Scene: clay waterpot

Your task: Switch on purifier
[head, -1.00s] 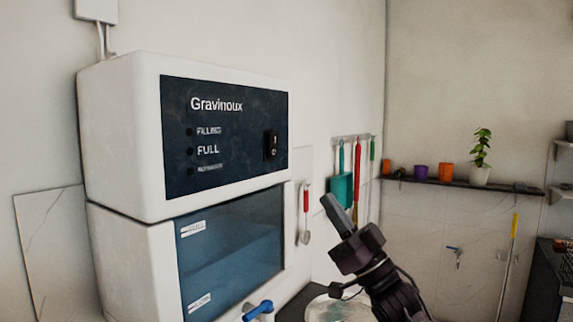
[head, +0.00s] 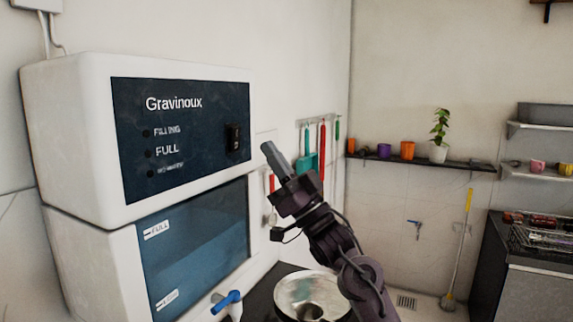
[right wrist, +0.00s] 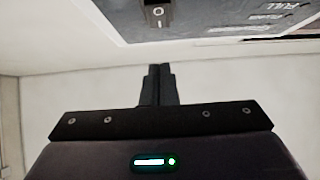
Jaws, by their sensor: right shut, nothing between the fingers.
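The white purifier (head: 75,130) stands on the left in the head view, with a dark blue panel reading Gravinoux, FILLING and FULL. Its black rocker switch (head: 233,138) is at the panel's right side. My right gripper (head: 268,148) is shut and empty, to the right of the switch and slightly lower in the head view. In the right wrist view its closed fingers (right wrist: 160,72) point toward the panel, apart from the switch. My left gripper is out of view.
A blue tap (head: 227,301) sticks out at the purifier's lower front. A metal pot (head: 292,292) stands below my right arm. Utensils (head: 322,150) hang on the wall behind. A shelf (head: 470,165) with small pots and a plant (head: 439,128) is farther back.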

